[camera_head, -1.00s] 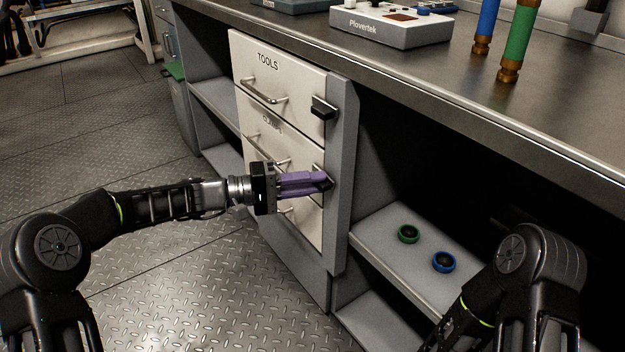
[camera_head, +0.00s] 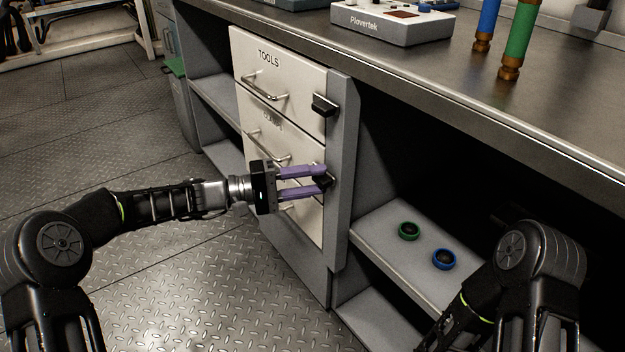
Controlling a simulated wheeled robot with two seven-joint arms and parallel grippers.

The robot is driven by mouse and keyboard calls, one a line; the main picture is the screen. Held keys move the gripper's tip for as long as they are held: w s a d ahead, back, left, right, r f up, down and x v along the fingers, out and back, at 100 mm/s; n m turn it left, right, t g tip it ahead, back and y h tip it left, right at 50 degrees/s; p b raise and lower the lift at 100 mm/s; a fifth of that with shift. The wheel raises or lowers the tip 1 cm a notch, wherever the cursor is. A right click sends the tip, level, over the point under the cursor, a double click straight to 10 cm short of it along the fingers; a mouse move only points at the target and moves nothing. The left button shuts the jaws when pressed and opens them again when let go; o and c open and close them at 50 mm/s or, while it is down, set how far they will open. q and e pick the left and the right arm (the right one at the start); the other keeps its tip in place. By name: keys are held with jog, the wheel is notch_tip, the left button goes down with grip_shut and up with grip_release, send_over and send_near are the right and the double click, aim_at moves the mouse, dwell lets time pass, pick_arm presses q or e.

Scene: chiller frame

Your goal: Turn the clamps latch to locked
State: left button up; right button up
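The white drawer front labelled CLAMPS (camera_head: 280,142) is the second one down, partly covered by my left gripper. Its black latch (camera_head: 329,181) shows at the right edge of the drawer front, by the tips of the purple fingers. My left gripper (camera_head: 322,178) is open, with its two fingers apart, one above the other, at the latch. I cannot tell whether the fingers touch the latch or how far it is turned. My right gripper is out of view; only my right arm shows at lower right.
The TOOLS drawer (camera_head: 275,75) above has its own black latch (camera_head: 323,105). The bench top (camera_head: 450,85) overhangs the drawers. A shelf (camera_head: 385,238) to the right holds a green ring (camera_head: 409,231) and a blue ring (camera_head: 444,259). The floor at left is clear.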

pick_arm(q)
jog(key=shift+s+a+r, duration=0.1)
jog(key=shift+s+a, duration=0.05)
jog(key=shift+a, duration=0.4)
jog(key=p+v, duration=0.2)
jog(key=v, duration=0.4)
jog(key=shift+a, duration=0.35)
